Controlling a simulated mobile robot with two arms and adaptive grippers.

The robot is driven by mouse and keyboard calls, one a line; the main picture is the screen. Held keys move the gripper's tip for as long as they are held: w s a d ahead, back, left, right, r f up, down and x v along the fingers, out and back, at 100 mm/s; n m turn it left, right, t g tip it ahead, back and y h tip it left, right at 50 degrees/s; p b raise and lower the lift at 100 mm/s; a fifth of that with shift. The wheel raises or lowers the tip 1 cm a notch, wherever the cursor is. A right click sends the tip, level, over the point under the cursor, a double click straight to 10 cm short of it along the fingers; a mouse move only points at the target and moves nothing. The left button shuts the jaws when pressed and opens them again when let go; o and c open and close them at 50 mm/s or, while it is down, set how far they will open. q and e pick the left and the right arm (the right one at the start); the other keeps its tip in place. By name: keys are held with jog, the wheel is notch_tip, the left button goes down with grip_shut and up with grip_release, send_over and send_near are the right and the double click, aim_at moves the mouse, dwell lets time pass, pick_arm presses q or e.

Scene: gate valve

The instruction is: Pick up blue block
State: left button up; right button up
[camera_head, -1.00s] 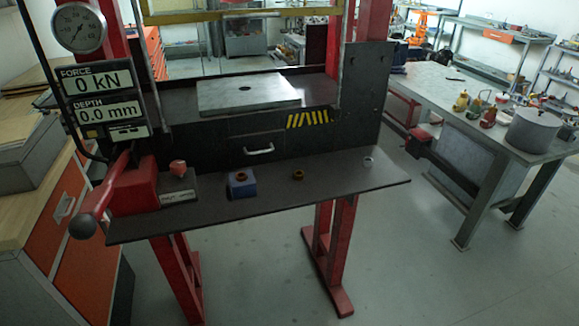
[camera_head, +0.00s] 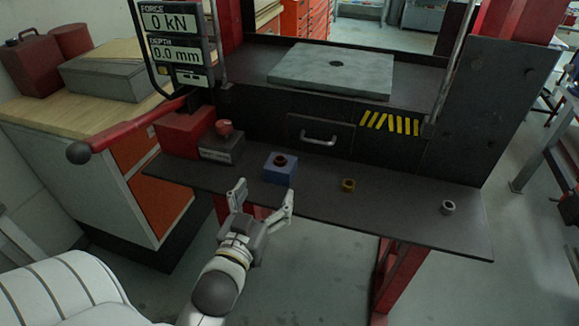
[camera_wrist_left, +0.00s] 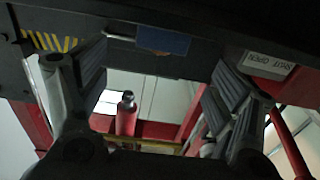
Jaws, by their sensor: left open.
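The blue block (camera_head: 281,169) sits on the dark shelf at the front of the press, with a dark brown ring on its top. My left gripper (camera_head: 262,198) is open and empty, in front of the shelf edge and a little to the near left of the block. In the left wrist view the block (camera_wrist_left: 163,41) shows at the top, beyond and between the open fingers (camera_wrist_left: 150,85); the fingers are apart from it. My right gripper is not in view.
The dark shelf (camera_head: 400,212) also bears a brass ring (camera_head: 348,185) and a grey ring (camera_head: 447,207) to the right. A grey box with a red knob (camera_head: 223,141) stands left of the block. A red lever (camera_head: 125,134) reaches out left. A metal plate (camera_head: 332,66) lies behind.

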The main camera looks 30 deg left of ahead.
aim_at(276, 173)
pick_arm(q)
jog(key=shift+x, duration=1.25)
jog(key=shift+w, duration=0.3)
jog(key=shift+w+a+r+p, duration=0.15)
jog(key=shift+w+p, duration=0.4)
jog(key=p+x, duration=0.1)
jog(key=x, duration=0.2)
jog(key=shift+w+a, duration=0.25)
jog(key=shift+w, duration=0.4)
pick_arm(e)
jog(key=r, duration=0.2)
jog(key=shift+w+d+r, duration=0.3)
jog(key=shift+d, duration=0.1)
pick_arm(q)
jog(key=shift+s, duration=0.1)
